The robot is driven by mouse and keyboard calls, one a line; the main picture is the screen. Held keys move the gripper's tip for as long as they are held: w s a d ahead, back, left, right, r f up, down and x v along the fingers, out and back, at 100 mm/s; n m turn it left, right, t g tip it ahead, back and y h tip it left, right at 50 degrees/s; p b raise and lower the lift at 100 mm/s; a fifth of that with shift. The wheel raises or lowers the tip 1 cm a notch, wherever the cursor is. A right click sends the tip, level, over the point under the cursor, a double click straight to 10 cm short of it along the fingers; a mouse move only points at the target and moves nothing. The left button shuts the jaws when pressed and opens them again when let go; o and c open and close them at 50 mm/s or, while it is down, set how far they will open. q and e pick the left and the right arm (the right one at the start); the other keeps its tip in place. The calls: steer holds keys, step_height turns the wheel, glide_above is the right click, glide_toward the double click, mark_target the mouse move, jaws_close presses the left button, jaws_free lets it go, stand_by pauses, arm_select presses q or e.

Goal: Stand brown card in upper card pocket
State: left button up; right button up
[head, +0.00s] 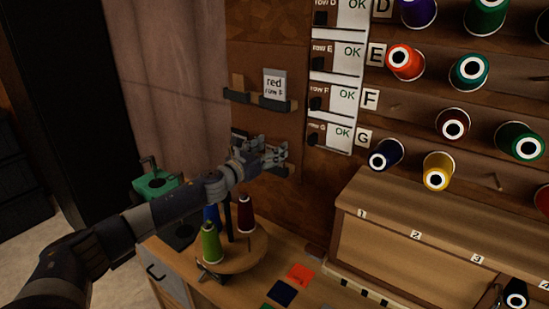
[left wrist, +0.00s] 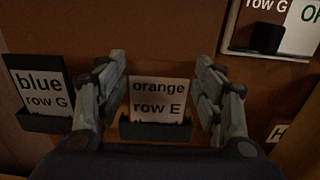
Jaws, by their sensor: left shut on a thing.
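A card marked "red row F" (head: 274,84) stands upright in the upper right pocket (head: 276,104). No card lettered brown shows.
A card marked "blue row G" (left wrist: 42,92) stands in the pocket left of my gripper. Thread spools on pegs (head: 405,60) and a wooden box (head: 440,215) are at the right. A round spool stand (head: 243,257) is below my arm.

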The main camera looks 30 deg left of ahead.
steer(key=shift+r, duration=0.15)
step_height(320, 180, up, 5)
steer(key=p, duration=0.5)
stand_by(0.6)
